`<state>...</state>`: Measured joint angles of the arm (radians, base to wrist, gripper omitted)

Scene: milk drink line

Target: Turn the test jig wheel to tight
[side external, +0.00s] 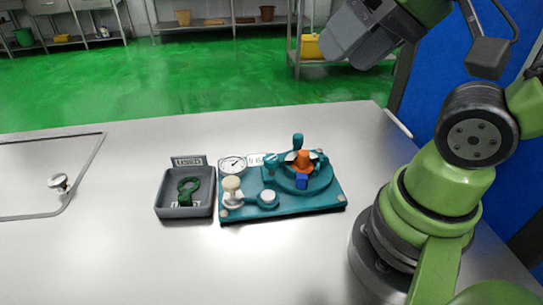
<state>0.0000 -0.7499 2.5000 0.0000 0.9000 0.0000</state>
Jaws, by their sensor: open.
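The test jig (235,212) is a teal plate on the steel table, with a round dial gauge (232,165) at its back left corner. On its right part sits a teal wheel (318,180) with an upright teal knob, an orange piece (302,160) at its middle and a small blue block at its front. Small pale-capped fittings stand on the jig's front left. Any tight marking is too small to read. My grey gripper (345,45) is at the top, high above and behind the jig, apart from it, open and empty. Its fingertips are hard to make out.
A dark grey tray (160,203) labelled USED stands left of the jig with a green ring-shaped part (188,190) in it. The table front is clear. Shelves stand behind on the green floor.

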